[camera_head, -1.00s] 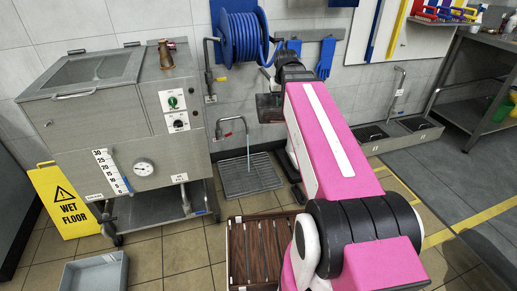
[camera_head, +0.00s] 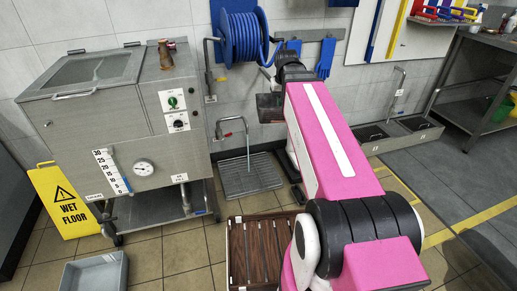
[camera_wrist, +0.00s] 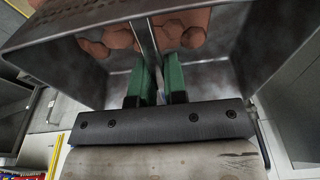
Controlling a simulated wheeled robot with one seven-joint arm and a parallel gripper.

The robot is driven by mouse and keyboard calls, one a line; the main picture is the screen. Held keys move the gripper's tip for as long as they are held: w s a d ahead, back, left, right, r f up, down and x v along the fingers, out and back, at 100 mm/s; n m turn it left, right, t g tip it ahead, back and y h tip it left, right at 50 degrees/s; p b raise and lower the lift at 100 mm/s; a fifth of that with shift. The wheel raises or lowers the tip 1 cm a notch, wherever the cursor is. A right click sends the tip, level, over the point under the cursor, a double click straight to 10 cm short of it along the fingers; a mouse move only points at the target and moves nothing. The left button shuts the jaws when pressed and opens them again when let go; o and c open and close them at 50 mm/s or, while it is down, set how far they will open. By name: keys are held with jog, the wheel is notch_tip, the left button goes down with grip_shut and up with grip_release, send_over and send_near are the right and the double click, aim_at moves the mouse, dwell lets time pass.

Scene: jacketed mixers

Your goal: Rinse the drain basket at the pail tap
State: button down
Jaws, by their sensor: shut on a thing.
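My gripper (camera_wrist: 158,78), with green fingers, is shut on an upright metal bar of the drain basket. In the wrist view the drain basket (camera_wrist: 212,82) is a grey metal box with brown, angular lumps (camera_wrist: 125,38) inside at the far side. In the head view the drain basket (camera_head: 269,108) shows as a dark box at the end of my arm, near the wall. A wall tap (camera_head: 232,121) stands left of it with a thin stream running. The stream falls to a floor grate (camera_head: 250,178); the basket is right of the stream, apart from it.
A steel jacketed mixer (camera_head: 120,120) stands at left with a wet floor sign (camera_head: 62,200). A blue hose reel (camera_head: 240,38) hangs above the tap. A brown slatted crate (camera_head: 232,255) and a grey tub (camera_head: 95,272) are on the floor. Another tap (camera_head: 398,82) stands at right over floor basins.

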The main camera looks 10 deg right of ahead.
dwell(0.5)
jog(key=shift+w+d, duration=0.1)
jog(key=shift+d, duration=0.35)
jog(key=shift+a, duration=0.15)
jog(key=shift+a, duration=0.45)
jog(key=shift+d, duration=0.25)
jog(key=shift+d, duration=0.35)
jog(key=shift+a, duration=0.25)
jog(key=shift+a, duration=0.35)
jog(key=shift+d, duration=0.2)
